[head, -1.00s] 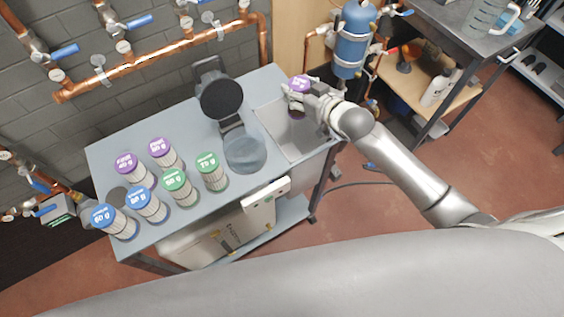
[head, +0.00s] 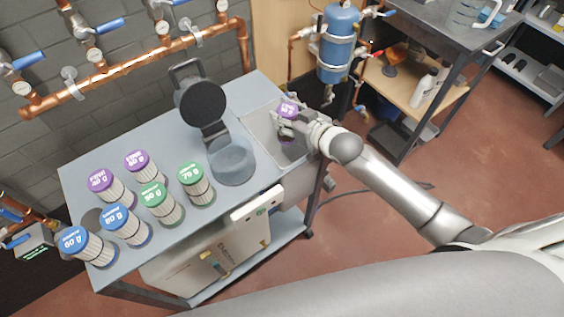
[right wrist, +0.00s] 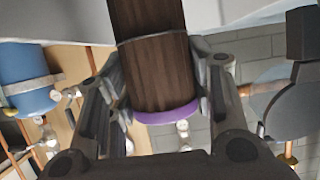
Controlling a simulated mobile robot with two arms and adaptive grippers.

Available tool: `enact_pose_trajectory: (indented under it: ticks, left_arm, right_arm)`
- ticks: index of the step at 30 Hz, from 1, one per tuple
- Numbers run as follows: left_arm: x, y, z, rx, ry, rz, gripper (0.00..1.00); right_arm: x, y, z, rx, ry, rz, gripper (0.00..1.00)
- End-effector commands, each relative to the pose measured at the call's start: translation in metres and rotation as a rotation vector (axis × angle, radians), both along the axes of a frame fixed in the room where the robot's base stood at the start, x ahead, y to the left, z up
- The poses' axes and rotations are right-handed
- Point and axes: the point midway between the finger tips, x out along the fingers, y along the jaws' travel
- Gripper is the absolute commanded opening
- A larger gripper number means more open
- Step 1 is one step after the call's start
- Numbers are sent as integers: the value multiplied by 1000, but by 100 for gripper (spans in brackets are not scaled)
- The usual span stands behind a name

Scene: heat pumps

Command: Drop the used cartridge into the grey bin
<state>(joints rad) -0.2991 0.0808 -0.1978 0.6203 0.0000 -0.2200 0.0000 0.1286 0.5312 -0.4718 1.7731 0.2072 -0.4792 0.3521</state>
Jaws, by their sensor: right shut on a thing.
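The used cartridge has a purple cap (head: 288,110) and a dark brown pleated body. My right gripper (head: 287,125) is shut around it over the grey bin (head: 258,120) at the right end of the cart. In the right wrist view the brown cartridge (right wrist: 158,75) sits between both fingers (right wrist: 165,100), its purple rim showing. The gripper hides part of the cartridge and bin. I cannot tell whether the cartridge's lower end is below the bin's rim. My left gripper is not in view.
Several pale cartridges with purple, green and blue caps, such as this green-capped one (head: 196,185), stand on the cart (head: 85,170). An open clear housing (head: 231,160) with a raised black lid (head: 203,102) stands left of the bin. A blue tank (head: 337,45) is behind.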

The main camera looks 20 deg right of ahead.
Motion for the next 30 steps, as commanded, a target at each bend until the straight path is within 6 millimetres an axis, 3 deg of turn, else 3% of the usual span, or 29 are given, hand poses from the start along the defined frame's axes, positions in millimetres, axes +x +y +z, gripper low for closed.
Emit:
enact_pose_trajectory:
  ticks: [6,7,12,23,30]
  left_arm:
    - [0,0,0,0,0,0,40]
    - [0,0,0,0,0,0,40]
    - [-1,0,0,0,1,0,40]
    - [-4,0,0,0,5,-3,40]
    - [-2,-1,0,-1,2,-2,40]
  right_arm:
    - [0,0,1,0,-2,0,20]
    - [0,0,1,0,-2,0,50]
    - [0,0,1,1,-2,0,72]
    - [-2,0,0,0,1,0,73]
    - [-25,-9,10,-2,1,2,73]
